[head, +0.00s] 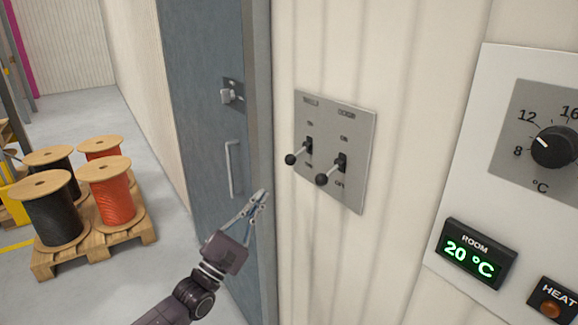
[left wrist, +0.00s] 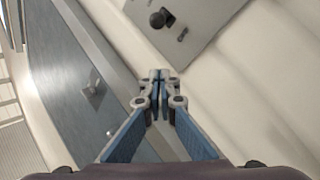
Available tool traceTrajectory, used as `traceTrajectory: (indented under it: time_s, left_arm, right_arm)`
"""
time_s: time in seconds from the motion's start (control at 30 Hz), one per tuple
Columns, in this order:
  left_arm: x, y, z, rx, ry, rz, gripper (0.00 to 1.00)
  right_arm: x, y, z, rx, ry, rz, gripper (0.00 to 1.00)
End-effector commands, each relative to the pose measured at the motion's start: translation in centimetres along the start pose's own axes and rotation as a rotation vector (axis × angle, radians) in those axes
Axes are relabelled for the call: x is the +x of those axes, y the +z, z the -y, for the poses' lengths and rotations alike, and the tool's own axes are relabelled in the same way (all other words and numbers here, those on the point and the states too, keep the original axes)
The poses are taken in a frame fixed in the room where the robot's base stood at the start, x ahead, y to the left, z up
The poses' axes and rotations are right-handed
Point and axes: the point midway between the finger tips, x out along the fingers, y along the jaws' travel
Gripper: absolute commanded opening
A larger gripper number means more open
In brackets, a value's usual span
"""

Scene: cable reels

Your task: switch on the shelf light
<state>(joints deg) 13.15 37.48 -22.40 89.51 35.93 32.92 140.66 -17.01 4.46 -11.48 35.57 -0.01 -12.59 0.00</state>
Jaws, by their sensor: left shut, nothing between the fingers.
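A grey switch plate (head: 335,190) is fixed to the white wall. It carries two toggle levers with black ball ends, a left lever (head: 291,159) and a right lever (head: 322,180). Both lean down, toward the lower marks. The labels above them are blurred; I cannot surely read which is the shelf light. My left gripper (head: 260,197) is shut and empty, below and left of the plate, touching neither lever. In the left wrist view its fingertips (left wrist: 158,76) are together, with one black lever knob (left wrist: 158,18) and part of the plate (left wrist: 208,20) beyond. My right gripper is not in view.
A blue-grey door (head: 205,110) with a handle (head: 232,168) and a latch (head: 230,94) is left of the plate. A thermostat panel (head: 495,130) with a dial and a room display (head: 470,255) is at right. Cable reels (head: 112,190) stand on a pallet (head: 135,222) at far left.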

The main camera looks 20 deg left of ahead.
Motion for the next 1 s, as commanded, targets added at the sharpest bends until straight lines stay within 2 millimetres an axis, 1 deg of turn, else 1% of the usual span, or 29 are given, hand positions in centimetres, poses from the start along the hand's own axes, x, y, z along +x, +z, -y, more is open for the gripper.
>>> traceTrajectory:
  time_s: [0.33, 0.47, 0.57, 0.8, 1.0]
  left_arm:
    - [0.1, 0.1, -0.1, -0.006, 0.001, 0.002, 0.00]
    - [1.0, 0.1, -0.2, -0.006, 0.002, 0.001, 0.00]
    - [2.5, 0.2, -0.3, -0.004, 0.003, 0.002, 0.00]
    - [7.3, 0.3, -0.3, -0.004, 0.003, 0.002, 0.00]
    - [10.6, 0.4, -0.2, -0.005, 0.002, 0.002, 0.00]
  right_arm:
    - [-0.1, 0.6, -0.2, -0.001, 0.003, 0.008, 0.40]
    - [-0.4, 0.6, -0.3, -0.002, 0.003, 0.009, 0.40]
    - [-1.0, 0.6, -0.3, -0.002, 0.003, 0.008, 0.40]
    - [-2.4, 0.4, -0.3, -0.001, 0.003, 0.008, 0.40]
    - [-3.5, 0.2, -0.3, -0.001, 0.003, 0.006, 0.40]
